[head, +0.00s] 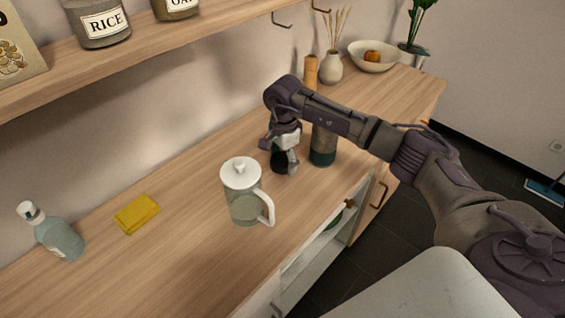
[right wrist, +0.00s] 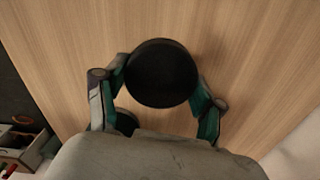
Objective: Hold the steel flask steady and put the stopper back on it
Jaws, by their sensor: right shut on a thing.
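The steel flask (head: 323,145) stands upright on the counter, grey above and dark teal below. My right forearm hides its top in the head view. My right gripper (head: 285,164) points down just left of the flask. It is shut on the black stopper (head: 279,158), which shows in the right wrist view as a round black disc (right wrist: 162,73) between the two fingertips (right wrist: 163,88). I cannot tell whether the stopper touches the counter. My left gripper is not in view, and nothing is seen holding the flask.
A white-lidded jug (head: 243,200) stands in front and left of my right gripper. A bowl (head: 373,57) and a vase (head: 331,68) stand at the back. A shelf (head: 140,45) overhangs the counter.

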